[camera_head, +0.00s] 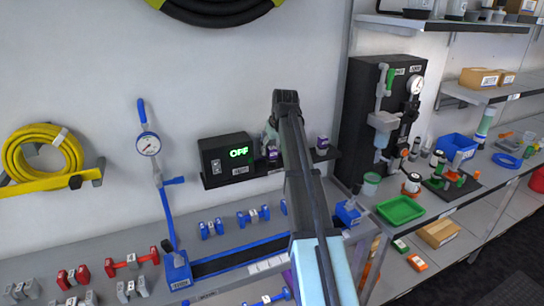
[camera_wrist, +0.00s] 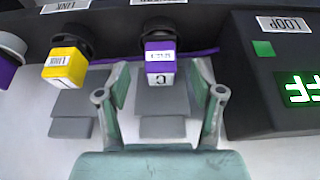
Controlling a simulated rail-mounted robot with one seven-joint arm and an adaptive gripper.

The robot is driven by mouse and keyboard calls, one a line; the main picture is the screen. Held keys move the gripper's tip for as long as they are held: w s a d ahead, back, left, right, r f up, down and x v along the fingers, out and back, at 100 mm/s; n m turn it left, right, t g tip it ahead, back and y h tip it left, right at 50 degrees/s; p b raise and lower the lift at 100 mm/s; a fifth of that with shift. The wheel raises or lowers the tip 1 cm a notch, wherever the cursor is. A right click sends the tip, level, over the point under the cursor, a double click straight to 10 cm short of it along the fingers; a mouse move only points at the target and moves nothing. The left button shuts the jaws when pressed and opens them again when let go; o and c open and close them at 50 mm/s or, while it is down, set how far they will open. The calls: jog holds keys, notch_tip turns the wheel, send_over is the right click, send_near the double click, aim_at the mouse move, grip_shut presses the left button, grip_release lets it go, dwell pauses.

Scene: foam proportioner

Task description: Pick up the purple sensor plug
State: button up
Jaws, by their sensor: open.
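A purple sensor plug (camera_wrist: 159,62) with a white label sits in a dark round socket on the black panel in the wrist view. It shows as a small purple piece (camera_head: 272,153) beside my arm in the head view. My gripper (camera_wrist: 160,78) is open and empty, with one green finger on each side of this plug and a gap on both sides. In the head view, my arm hides most of the gripper (camera_head: 269,138). A second purple plug (camera_head: 322,145) is on the right of the same panel; its edge shows at the left of the wrist view (camera_wrist: 8,66).
A yellow labelled plug (camera_wrist: 65,66) sits beside the purple plug, near one finger. The black box with the green display reading OFF (camera_head: 238,152) stands on the other side (camera_wrist: 285,85). A blue-railed bench (camera_head: 240,257) runs below the panel.

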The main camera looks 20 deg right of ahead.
jog(key=shift+p+x, duration=0.35)
jog(key=shift+x, duration=1.1)
grip_shut()
jog(key=shift+r, duration=0.1)
